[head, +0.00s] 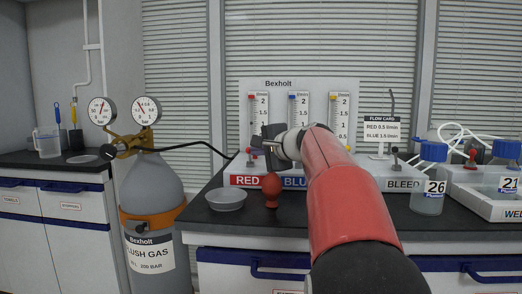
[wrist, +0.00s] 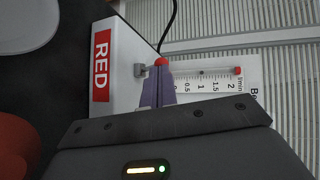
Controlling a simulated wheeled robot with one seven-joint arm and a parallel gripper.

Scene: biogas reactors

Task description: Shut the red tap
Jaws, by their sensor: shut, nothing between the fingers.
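The red tap (wrist: 161,63) shows in the wrist view as a small red knob by a grey fitting, on the white base beside the RED label (wrist: 101,66).
A gas cylinder (head: 152,200) with gauges stands further left. Bottles (head: 430,180) and a flow card (head: 381,130) are right.

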